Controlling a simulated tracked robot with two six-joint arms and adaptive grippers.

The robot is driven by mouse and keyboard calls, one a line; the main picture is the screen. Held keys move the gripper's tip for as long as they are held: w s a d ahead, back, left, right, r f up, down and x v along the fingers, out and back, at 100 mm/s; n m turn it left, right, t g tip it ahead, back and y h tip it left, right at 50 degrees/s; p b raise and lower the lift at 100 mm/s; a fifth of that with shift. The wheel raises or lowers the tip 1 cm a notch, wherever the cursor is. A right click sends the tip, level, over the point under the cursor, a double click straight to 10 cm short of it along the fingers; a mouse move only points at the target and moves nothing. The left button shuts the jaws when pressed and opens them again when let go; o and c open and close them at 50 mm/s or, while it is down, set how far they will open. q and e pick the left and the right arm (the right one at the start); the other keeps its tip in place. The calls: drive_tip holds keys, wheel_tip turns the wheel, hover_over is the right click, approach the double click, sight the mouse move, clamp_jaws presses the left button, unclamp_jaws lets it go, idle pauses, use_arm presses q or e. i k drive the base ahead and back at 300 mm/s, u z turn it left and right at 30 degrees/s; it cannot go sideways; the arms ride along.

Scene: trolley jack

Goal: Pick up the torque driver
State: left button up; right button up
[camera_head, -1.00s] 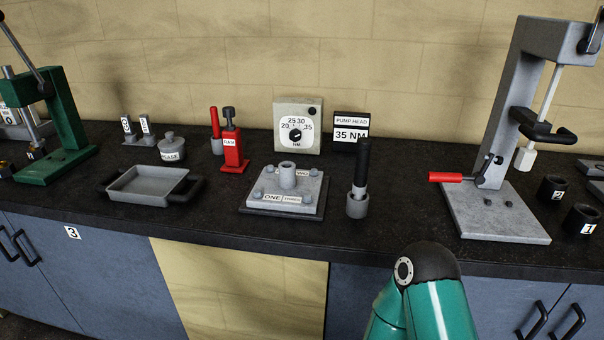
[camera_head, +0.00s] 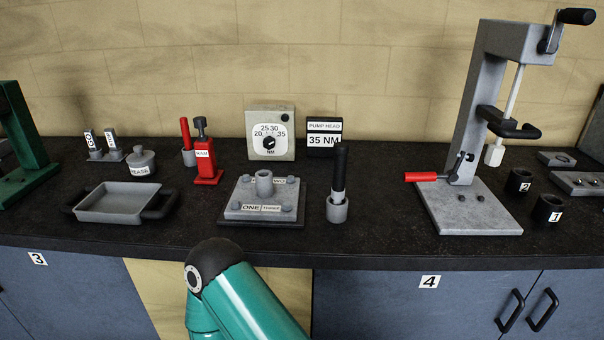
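The torque driver appears to be the tool with a long black handle (camera_head: 339,172). It stands upright in a small grey cup (camera_head: 337,209) on the dark bench, right of the grey pump head plate (camera_head: 240,212). Its lower end is hidden in the cup. A teal link of one of my arms with a black joint shows at the bottom, in front of the bench edge. Neither of my grippers is in view, and nothing touches the driver.
Behind stand a dial box (camera_head: 270,135) and a "35 NM" sign (camera_head: 323,139). A red ram (camera_head: 207,160) and a grey tray (camera_head: 112,203) are left. A tall grey press (camera_head: 470,120) with a red-handled lever (camera_head: 422,177) stands right. The bench front around the cup is clear.

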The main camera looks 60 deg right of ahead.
sight(341, 148)
drive_tip(key=z, duration=0.15)
drive_tip(key=k, duration=1.8)
drive_tip(key=z, duration=0.95)
drive_tip(key=i, duration=1)
drive_tip(key=z, duration=0.15)
